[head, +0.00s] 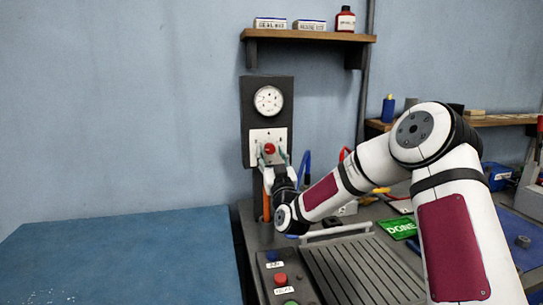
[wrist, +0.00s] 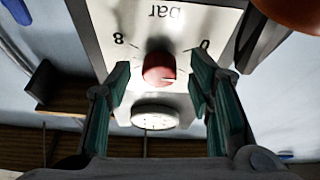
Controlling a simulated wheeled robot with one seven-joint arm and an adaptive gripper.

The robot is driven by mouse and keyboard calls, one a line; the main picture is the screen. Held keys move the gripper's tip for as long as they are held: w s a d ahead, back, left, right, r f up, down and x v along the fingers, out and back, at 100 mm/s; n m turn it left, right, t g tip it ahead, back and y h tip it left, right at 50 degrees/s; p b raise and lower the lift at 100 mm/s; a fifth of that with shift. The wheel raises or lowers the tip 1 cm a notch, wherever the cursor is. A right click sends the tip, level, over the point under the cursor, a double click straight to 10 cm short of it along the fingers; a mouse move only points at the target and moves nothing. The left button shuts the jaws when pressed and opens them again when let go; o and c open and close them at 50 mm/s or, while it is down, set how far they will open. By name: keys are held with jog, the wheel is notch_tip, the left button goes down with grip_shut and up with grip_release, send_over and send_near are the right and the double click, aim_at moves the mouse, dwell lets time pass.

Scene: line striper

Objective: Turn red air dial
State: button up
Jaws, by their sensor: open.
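The red air dial (head: 269,149) is a small round knob on a white plate (head: 281,134), which is fixed to a dark upright panel below a round gauge. My gripper (head: 272,160) is at the plate, just in front of the dial. In the wrist view the red dial (wrist: 159,68) lies between the two green-padded fingers of my gripper (wrist: 161,92). The fingers are open, with a visible gap on each side of the dial. The plate shows the marks "bar", "8" and "0", upside down in the wrist view.
The white gauge (head: 268,100) is above the plate. A wooden shelf (head: 308,36) with boxes and a red bottle is higher up. Below are a control box with a red button (head: 280,279), a ribbed grey tray (head: 365,268) and a green DONE sign (head: 398,228). A blue surface (head: 120,262) lies left.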

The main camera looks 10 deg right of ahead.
grip_shut()
jog(key=shift+m, duration=0.5)
jog(key=m+h, duration=0.2)
jog(key=m, duration=0.1)
jog(key=m+h, duration=0.1)
jog(key=m, duration=0.1)
jog(key=shift+a+r, duration=0.1)
jog(key=shift+a, duration=0.15)
jog(key=m+g+h, duration=0.1)
jog(key=m, duration=0.2)
jog(key=m+g+h+p, duration=0.1)
jog(key=m, duration=0.2)
jog(key=shift+a+r+h, duration=0.15)
jog(key=shift+a+h, duration=0.05)
jog(key=shift+h, duration=0.2)
jog(key=m+g+p, duration=0.1)
jog(key=m, duration=0.1)
jog(key=m+g+h, duration=0.1)
jog(key=m, duration=0.2)
jog(key=shift+r+m+p, duration=0.2)
jog(key=shift+m+p, duration=0.1)
jog(key=shift+p, duration=0.05)
jog(key=shift+r+m+g+p, duration=0.1)
jog(key=shift+m+g+p, duration=0.45)
jog(key=shift+m, duration=1.45)
